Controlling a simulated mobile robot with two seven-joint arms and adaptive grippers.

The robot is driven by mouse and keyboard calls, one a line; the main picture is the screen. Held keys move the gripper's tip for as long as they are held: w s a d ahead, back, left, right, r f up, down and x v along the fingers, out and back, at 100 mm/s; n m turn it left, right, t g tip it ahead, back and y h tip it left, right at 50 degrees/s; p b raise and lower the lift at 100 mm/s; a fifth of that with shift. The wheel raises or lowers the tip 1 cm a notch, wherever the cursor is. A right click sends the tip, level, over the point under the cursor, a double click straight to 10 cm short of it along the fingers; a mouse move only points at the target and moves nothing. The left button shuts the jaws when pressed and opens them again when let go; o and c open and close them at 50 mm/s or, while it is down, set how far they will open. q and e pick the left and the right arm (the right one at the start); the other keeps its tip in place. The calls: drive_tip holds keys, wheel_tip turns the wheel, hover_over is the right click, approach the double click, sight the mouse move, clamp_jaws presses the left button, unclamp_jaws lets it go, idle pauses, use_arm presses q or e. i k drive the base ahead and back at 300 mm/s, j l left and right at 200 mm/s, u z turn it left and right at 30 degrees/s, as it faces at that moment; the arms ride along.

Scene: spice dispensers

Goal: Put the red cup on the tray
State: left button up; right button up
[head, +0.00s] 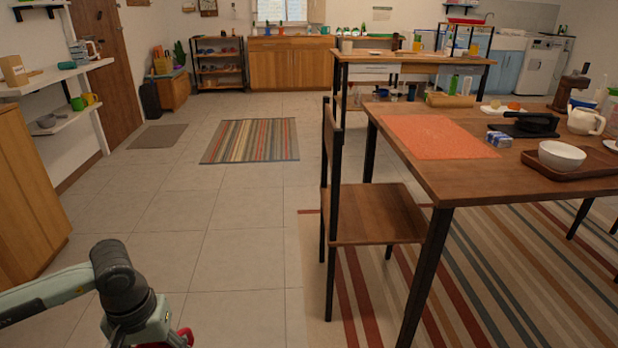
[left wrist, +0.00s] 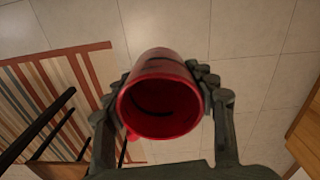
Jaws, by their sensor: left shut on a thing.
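In the left wrist view my left gripper (left wrist: 163,82) is shut on the red cup (left wrist: 160,108), with a finger on either side of it. The cup's open mouth faces the camera, and its inside looks empty. In the head view only a bit of the red cup (head: 186,337) shows at the bottom edge, beside my left wrist. The floor shows beyond it. A brown tray (head: 597,161) lies on the wooden table at the right, far from my left gripper. A white bowl (head: 561,155) stands on it. My right gripper is out of view.
A wooden chair (head: 375,214) stands at the left side of the wooden table (head: 470,181). An orange mat (head: 438,137), a black pan-like thing (head: 535,123) and a teapot (head: 585,121) are on the table. Open tiled floor (head: 240,262) lies left of the chair.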

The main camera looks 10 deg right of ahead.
sight(586, 160)
drive_tip(key=k+l+z, duration=0.1)
drive_tip(key=z, duration=1.45)
drive_tip(key=k+l, duration=0.05)
